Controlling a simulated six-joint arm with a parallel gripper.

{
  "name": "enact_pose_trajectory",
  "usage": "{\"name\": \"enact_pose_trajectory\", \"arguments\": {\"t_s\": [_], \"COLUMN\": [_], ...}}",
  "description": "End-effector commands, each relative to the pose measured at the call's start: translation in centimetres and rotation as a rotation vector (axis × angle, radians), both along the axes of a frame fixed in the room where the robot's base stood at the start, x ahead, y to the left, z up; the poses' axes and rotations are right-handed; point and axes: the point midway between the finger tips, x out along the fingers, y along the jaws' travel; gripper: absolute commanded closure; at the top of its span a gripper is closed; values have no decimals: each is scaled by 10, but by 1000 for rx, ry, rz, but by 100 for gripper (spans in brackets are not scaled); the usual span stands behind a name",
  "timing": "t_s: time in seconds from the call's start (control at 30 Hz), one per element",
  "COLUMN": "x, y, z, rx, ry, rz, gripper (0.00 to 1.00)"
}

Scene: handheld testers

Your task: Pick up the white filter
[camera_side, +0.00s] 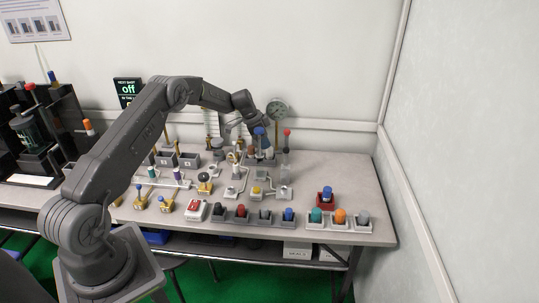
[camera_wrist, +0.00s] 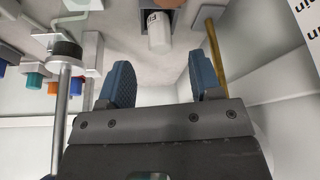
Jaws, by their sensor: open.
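A white cylinder (camera_wrist: 159,36) with dark markings on its side, which looks like the white filter, shows at the top middle of the wrist view. Its upper end meets a dark grey holder (camera_wrist: 166,4). My gripper (camera_wrist: 163,78) is open, with its two blue-padded fingers apart and nothing between them. The cylinder appears beyond the fingertips, roughly in line with the gap, and apart from them. In the side view my gripper (camera_side: 261,138) is over the back of the bench, left of the gauge post. I cannot make out the filter clearly there.
A brass-coloured post (camera_wrist: 210,55) stands close to the right finger in the wrist view. A metal rod (camera_wrist: 62,115) is to the left. The grey bench (camera_side: 345,180) holds several coloured knobs, a gauge (camera_side: 277,110) and a red block (camera_side: 326,199). Its right end has free room.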

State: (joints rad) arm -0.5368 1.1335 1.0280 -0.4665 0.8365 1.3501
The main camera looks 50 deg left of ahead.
Motion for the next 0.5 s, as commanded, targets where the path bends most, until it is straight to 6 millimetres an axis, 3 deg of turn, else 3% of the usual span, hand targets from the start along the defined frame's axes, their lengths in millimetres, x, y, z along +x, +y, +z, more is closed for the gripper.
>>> {"name": "enact_pose_trajectory", "arguments": {"t_s": [0.33, 0.5], "x": [17, 20], "y": [-10, -12], "z": [-40, -47], "rx": [0, 0], "ry": [1, -1], "rz": [-1, -1], "gripper": [42, 42]}}
